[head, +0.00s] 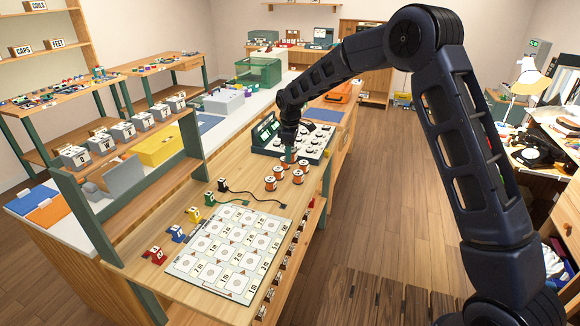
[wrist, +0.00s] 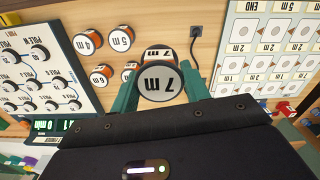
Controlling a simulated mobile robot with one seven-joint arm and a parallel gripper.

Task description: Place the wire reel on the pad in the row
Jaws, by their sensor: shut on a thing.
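My gripper (head: 289,152) is low over the wooden bench, beside the panel of dials. In the wrist view its two teal fingers (wrist: 162,88) are shut on an orange wire reel (wrist: 162,84) with a white face marked 7 m. A second 7 m marking shows just beyond that face, seemingly on the reel's side. Whether the reel touches the bench is not clear. The white board of square pads (head: 188,263) lies flat towards the front of the bench, away from the gripper. It also shows at the right of the wrist view (wrist: 229,50). Pad markings include 1 m, 2 m and END.
Several other orange reels (head: 270,183) stand close by the gripper; in the wrist view two read 4 m (wrist: 88,41) and 5 m (wrist: 121,38). A black cord (head: 250,195) lies between reels and board. Small coloured blocks (head: 177,233) line the board's left side.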

